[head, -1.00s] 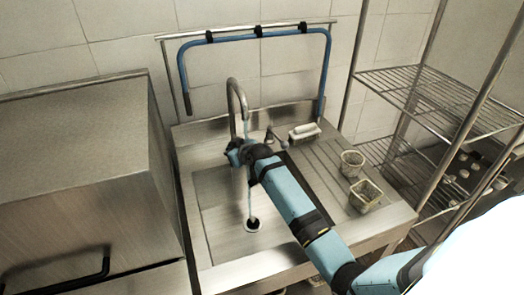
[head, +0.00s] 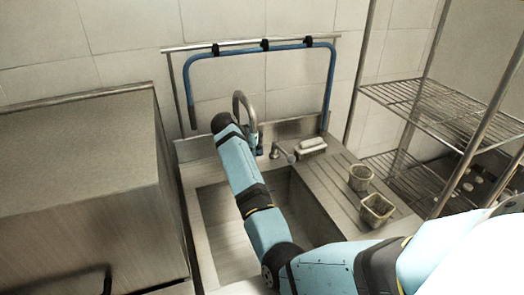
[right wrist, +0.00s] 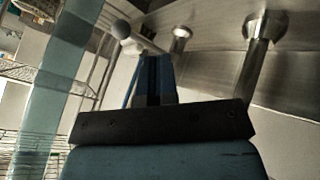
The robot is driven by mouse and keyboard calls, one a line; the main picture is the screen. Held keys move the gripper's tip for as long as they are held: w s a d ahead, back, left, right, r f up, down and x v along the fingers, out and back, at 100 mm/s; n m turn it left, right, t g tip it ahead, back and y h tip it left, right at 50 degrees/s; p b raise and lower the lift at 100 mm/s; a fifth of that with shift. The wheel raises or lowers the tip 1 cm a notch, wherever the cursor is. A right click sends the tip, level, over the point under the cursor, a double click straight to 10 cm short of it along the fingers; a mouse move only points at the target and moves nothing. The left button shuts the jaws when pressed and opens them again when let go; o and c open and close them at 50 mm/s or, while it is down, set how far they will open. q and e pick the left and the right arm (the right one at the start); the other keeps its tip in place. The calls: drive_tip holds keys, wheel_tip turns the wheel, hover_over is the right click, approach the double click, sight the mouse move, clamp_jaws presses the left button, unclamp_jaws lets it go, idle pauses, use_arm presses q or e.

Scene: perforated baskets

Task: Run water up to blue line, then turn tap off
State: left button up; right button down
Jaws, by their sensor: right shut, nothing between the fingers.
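The curved metal tap (head: 241,100) stands at the back of the steel sink (head: 204,250). A small lever (head: 287,155) is right of its base; in the right wrist view a rod with a ball end (right wrist: 121,29) shows beyond the fingers. My right gripper (right wrist: 155,68) is shut and empty, close to the rod; I cannot tell if they touch. In the head view it is mostly hidden behind my arm. A see-through blue-green band (right wrist: 55,95) at the left may be running water. No blue line shows in the basin, and its water level is unclear. My left gripper is out of view.
A blue hose (head: 187,90) hangs on a wall rail. A white brush (head: 312,145) and two perforated baskets, one round (head: 360,178) and one square (head: 377,211), sit on the ribbed drainboard. A wire shelf (head: 430,105) stands right.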

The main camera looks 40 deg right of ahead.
sight(284, 152)
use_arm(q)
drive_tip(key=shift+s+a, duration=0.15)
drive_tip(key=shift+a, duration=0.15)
use_arm(e)
drive_tip(key=s+d+f, duration=0.3)
drive_tip(key=d+f, duration=0.2)
drive_tip(key=d, duration=0.3)
drive_tip(key=shift+f, duration=0.25)
use_arm(q)
drive_tip(key=shift+p, duration=0.35)
